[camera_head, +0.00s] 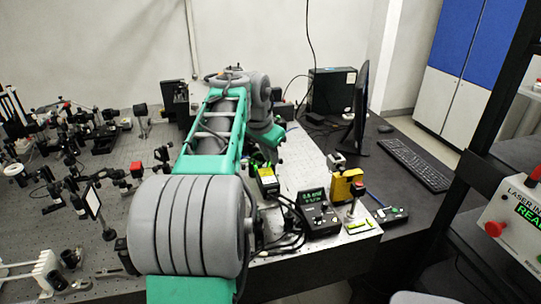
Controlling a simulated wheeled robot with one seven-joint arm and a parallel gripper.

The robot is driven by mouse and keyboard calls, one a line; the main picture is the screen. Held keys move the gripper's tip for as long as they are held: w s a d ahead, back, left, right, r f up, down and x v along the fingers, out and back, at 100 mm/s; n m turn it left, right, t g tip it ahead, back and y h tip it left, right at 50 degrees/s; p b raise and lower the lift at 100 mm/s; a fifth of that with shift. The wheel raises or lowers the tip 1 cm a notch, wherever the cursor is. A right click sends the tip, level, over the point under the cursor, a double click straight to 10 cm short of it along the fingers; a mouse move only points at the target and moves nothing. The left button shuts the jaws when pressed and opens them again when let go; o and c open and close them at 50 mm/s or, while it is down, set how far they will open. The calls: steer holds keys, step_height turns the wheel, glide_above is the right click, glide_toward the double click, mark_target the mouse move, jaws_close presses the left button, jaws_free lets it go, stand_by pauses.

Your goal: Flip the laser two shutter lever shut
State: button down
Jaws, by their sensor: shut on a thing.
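My arm reaches from the front over the optical table and bends down at its far end. My gripper (261,158) is at the end of it, small and dark with green edges, just behind and above a yellow box (267,184). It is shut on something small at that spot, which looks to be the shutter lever. The lever itself is too small and too hidden to make out, and so is its position. I cannot read a label that marks laser two.
A black meter (317,213) with a lit display and a yellow device (346,186) stand right of the gripper. Cables lie between. A monitor (361,108) and keyboard (414,164) are farther right. Optics crowd the left. A panel (518,222) reading "REA..." hangs at the right edge.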

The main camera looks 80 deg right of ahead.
steer(key=shift+w+a+r+g+h+p, duration=0.2)
steer(key=shift+w+g+h+p, duration=0.1)
steer(key=shift+p, duration=0.35)
steer(key=shift+w+f+g+h+p, duration=0.2)
steer(key=shift+g+h+p, duration=0.2)
steer(key=shift+g, duration=0.2)
steer(key=c, duration=1.6)
jaws_free()
steer(key=shift+a, duration=0.1)
steer(key=v, duration=0.7)
steer(key=shift+a+r, duration=0.15)
steer(key=shift+r, duration=0.2)
steer(key=shift+w, duration=0.1)
